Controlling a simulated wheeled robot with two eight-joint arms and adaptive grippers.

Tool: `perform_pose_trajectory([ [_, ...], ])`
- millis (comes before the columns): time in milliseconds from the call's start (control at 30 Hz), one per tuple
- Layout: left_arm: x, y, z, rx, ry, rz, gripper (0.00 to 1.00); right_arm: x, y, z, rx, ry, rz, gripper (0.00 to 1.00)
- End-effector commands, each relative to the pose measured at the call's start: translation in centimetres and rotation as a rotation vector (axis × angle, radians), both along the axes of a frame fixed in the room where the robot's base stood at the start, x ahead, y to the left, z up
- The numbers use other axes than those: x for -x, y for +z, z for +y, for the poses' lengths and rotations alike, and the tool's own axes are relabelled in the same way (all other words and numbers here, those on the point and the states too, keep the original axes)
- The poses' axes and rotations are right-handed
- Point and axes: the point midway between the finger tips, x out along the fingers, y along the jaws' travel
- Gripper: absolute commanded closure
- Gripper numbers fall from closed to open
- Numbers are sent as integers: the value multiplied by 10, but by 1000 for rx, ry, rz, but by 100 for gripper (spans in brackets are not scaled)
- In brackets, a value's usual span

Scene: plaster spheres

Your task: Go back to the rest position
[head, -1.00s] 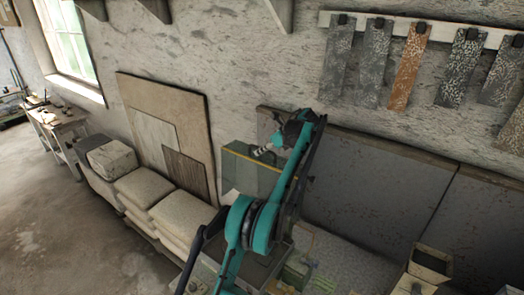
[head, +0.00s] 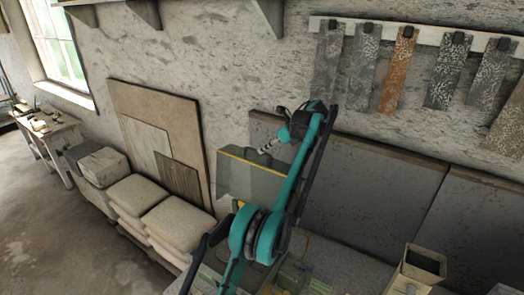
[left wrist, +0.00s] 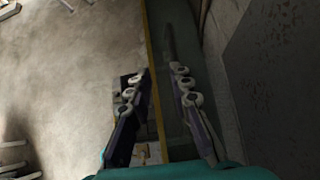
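My left arm rises from the bottom of the head view, teal and black. My left gripper (head: 270,146) is at its upper end, in front of or over a greenish see-through box with a yellow edge (head: 245,180); I cannot tell the gap. In the left wrist view the two dark fingers of the left gripper (left wrist: 158,66) stand apart with nothing between them. A yellow edge (left wrist: 154,80) runs behind the gap. My right gripper is not in view. No plaster spheres show.
Stacked pale sacks (head: 178,222) and leaning boards (head: 150,130) stand along the wall at left. A workbench (head: 55,135) is farther left. Grey panels (head: 385,180) line the wall at right, below hanging sample strips (head: 397,72). An open-topped box (head: 422,263) stands at lower right. Open floor lies left.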

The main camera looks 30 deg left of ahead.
Motion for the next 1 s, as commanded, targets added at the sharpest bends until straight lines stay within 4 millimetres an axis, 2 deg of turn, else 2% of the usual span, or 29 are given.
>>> perform_pose_trajectory([
  [467, 1, 1, 0, 2, 1, -4, 80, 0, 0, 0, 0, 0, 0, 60],
  [633, 10, 14, -12, 46, 42, -89, 80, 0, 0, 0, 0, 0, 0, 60],
  [767, 34, 29, -33, 135, 125, -239, 80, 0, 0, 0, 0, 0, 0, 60],
  [1000, 103, 41, -79, 345, 340, -527, 80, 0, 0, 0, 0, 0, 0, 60],
])
